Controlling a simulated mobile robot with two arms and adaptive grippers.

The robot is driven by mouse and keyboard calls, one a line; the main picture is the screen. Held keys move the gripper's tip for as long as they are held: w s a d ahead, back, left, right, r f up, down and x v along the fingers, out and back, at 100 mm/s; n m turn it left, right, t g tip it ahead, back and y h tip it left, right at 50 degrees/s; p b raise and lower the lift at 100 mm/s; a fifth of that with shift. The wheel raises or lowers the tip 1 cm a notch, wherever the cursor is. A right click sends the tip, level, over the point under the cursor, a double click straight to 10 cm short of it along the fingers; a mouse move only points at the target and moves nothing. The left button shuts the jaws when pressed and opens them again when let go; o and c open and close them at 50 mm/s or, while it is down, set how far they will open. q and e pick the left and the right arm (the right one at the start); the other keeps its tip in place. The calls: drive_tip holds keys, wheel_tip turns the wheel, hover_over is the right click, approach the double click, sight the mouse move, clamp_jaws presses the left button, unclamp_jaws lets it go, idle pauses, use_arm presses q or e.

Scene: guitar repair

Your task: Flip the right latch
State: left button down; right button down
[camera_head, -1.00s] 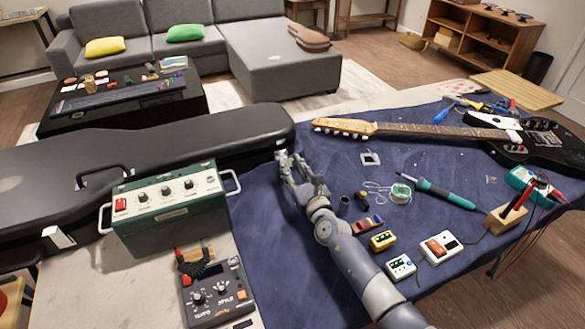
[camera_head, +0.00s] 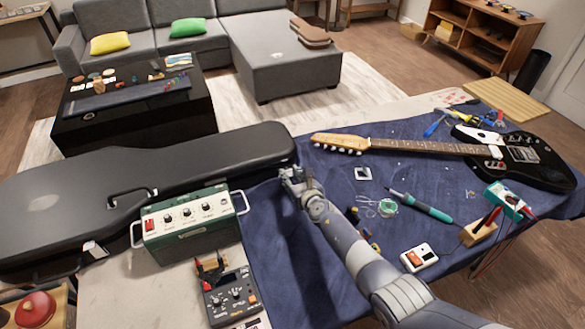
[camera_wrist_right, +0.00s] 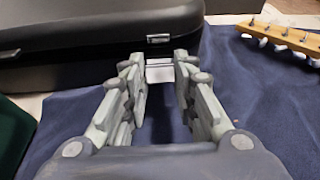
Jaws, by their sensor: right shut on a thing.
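The black guitar case (camera_head: 150,175) lies closed along the left of the table. Its left latch (camera_head: 95,250) sticks out from the front edge as a pale plate. My right gripper (camera_head: 290,175) is at the case's right end, low at its front side. In the right wrist view, a small metal catch (camera_wrist_right: 158,39) sits on the lid's edge. Below it, the silver right latch plate (camera_wrist_right: 159,72) sits between the fingertips of my right gripper (camera_wrist_right: 159,75), which is shut on it. In the head view my gripper hides this latch. My left gripper is not in view.
A green amplifier (camera_head: 190,228) stands in front of the case, left of my right arm. An electric guitar (camera_head: 430,147) lies at the back right, its headstock near my gripper. A soldering iron (camera_head: 420,206) and several small tools lie right of my arm on the blue cloth.

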drive_tip(key=p, duration=0.1)
drive_tip(key=r+g+p, duration=0.1)
drive_tip(key=p, duration=0.1)
drive_tip(key=shift+w+a+r+h, duration=0.2)
drive_tip(key=shift+w+h, duration=0.1)
drive_tip(key=shift+w, duration=0.1)
drive_tip(key=shift+w+a+g+p, duration=0.1)
drive_tip(key=shift+w+g+p, duration=0.05)
drive_tip(key=shift+g+p, duration=0.3)
drive_tip(key=shift+w+g, duration=0.1)
drive_tip(key=shift+g, duration=0.25)
drive_tip(key=shift+w+g, duration=0.1)
drive_tip(key=shift+g, duration=0.2)
